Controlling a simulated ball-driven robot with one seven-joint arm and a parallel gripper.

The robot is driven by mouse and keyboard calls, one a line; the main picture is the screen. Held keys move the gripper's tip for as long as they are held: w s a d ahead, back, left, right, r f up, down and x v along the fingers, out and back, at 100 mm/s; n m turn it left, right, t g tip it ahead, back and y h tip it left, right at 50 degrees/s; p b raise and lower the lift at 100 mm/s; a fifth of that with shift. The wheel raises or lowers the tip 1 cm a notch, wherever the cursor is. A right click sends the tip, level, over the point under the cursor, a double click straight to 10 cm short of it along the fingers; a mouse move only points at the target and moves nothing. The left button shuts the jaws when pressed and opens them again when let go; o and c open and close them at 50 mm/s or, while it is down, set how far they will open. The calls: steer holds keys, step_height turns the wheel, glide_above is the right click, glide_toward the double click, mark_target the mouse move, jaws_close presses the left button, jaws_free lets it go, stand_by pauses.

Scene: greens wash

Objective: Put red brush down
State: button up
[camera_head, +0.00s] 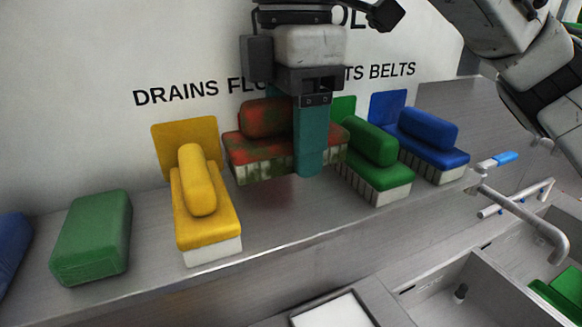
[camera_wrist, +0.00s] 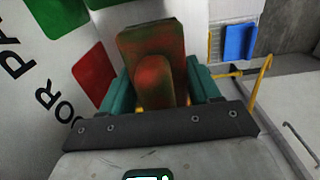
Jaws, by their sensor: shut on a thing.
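The red brush (camera_head: 262,148), blotched with green-brown stains, is held in my gripper (camera_head: 309,165) between the yellow and green brushes. In the head view the near teal finger covers part of its right side. Its pale bristles point down, close over the steel ledge (camera_head: 290,215); I cannot tell whether they touch it. In the wrist view the red brush (camera_wrist: 156,75) sits between both teal fingers, which are shut on its handle. A red square (camera_wrist: 95,75) on the wall shows in the wrist view.
A yellow brush (camera_head: 205,215) stands left on the ledge; green (camera_head: 375,170) and blue (camera_head: 430,140) brushes stand right. Coloured squares are on the wall behind them. A green block (camera_head: 92,238) lies farther left. A tap (camera_head: 530,225) and sink basins are at lower right.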

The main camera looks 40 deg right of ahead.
mark_target(294, 196)
steer(key=shift+s+f, duration=0.1)
steer(key=shift+f, duration=2.1)
steer(key=shift+f, duration=0.15)
steer(key=o, duration=1.2)
steer(key=shift+c, duration=0.2)
step_height(294, 196, up, 12)
steer(key=shift+r, duration=0.2)
steer(key=shift+f, duration=0.1)
